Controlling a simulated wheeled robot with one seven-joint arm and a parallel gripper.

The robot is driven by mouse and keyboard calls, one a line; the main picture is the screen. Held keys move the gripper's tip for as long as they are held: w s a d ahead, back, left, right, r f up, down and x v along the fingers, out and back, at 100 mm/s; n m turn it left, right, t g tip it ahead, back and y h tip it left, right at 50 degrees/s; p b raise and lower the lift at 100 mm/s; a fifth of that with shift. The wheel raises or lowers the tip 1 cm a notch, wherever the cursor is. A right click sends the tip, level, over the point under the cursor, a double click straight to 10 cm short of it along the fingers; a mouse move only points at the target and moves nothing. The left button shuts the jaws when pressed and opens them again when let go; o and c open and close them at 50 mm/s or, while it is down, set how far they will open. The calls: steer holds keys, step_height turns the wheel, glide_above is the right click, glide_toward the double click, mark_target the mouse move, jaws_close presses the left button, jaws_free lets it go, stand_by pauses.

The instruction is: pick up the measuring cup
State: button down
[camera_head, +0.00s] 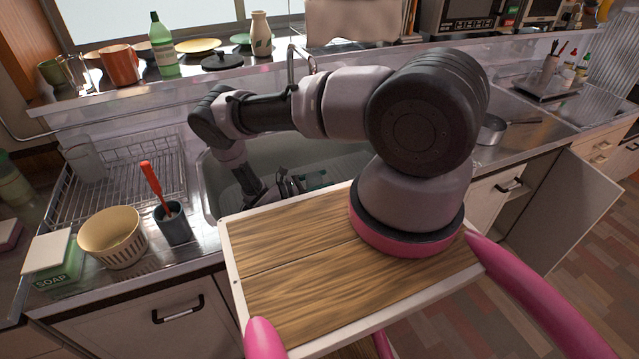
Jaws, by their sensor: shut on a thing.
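My arm reaches over the left sink basin (345,152), and my gripper (290,188) is low inside it, partly hidden by the wooden board. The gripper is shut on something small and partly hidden. A pale teal, clear-looking object (315,179) shows right beside the fingers; I cannot tell whether it is the measuring cup or whether it is the thing held. A clear cup-like vessel (84,160) stands in the wire dish rack at the left, well apart from the gripper.
The wire rack (140,170) is left of the sink. A striped bowl (112,238), a dark cup (172,222) with a red-handled brush and a soap box (54,262) stand on the front counter. The faucet (300,62) rises behind my arm. A cabinet door (560,205) hangs open at right.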

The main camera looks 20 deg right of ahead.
steer(key=shift+r, duration=0.2)
step_height(320, 180, up, 9)
steer(key=shift+r, duration=0.2)
stand_by(0.9)
steer(key=shift+r, duration=0.1)
